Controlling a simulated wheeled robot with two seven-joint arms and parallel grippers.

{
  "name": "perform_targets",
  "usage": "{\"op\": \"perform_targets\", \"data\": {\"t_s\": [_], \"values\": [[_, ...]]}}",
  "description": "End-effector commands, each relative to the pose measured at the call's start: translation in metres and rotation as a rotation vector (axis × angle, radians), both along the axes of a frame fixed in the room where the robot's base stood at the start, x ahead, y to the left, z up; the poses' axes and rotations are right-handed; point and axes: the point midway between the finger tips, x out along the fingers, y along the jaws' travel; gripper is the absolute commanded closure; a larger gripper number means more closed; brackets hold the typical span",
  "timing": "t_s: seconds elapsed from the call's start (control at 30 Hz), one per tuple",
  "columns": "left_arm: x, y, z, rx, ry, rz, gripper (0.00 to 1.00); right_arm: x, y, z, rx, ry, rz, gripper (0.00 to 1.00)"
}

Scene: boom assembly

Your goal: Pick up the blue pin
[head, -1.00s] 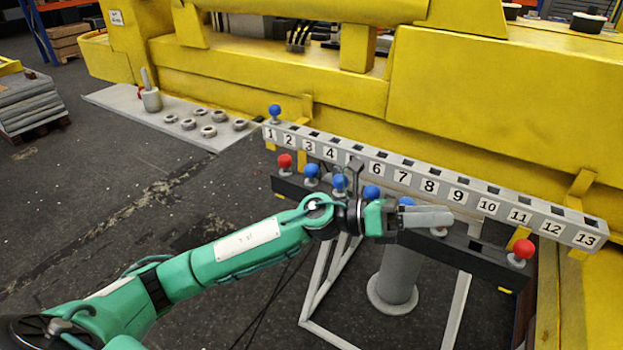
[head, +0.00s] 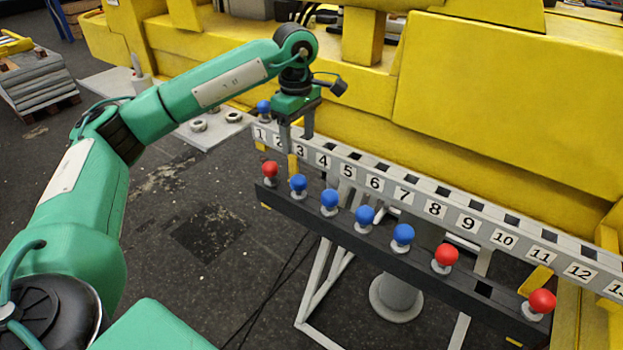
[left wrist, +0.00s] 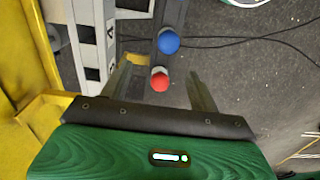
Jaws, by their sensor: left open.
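Several blue round-headed pins stand in the black lower rail, including blue pins (head: 298,184), (head: 329,200), (head: 364,216) and (head: 402,235). Another blue pin (head: 263,108) stands at slot 1 of the numbered grey rail. My left gripper (head: 296,143) is open and empty, fingers pointing down by slots 2 and 3. In the left wrist view, a red pin (left wrist: 160,80) shows between the open fingers of the left gripper (left wrist: 159,68), with a blue pin (left wrist: 168,42) just beyond it. No contact with a pin shows. My right gripper is not in view.
Red pins (head: 270,170), (head: 445,256) and (head: 542,301) also stand in the black rail (head: 320,222). The numbered rail (head: 400,190) runs behind it, against a yellow machine (head: 500,110). A grey plate with metal rings (head: 198,126) lies at the left.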

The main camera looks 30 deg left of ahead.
Motion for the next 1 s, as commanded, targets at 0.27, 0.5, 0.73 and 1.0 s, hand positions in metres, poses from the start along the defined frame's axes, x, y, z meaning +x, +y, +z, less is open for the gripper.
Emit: {"op": "perform_targets", "data": {"t_s": [0.27,0.5,0.73,1.0], "values": [[-0.002,0.002,-0.042,0.008,0.007,0.003,0.38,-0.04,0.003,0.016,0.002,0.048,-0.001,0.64],[-0.002,0.001,-0.078,0.006,0.005,0.002,0.38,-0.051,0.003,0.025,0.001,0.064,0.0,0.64],[-0.004,-0.001,-0.09,0.005,0.005,0.002,0.38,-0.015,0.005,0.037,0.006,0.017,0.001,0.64],[-0.007,-0.005,-0.123,0.004,0.006,0.001,0.38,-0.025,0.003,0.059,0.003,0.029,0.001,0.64]]}}
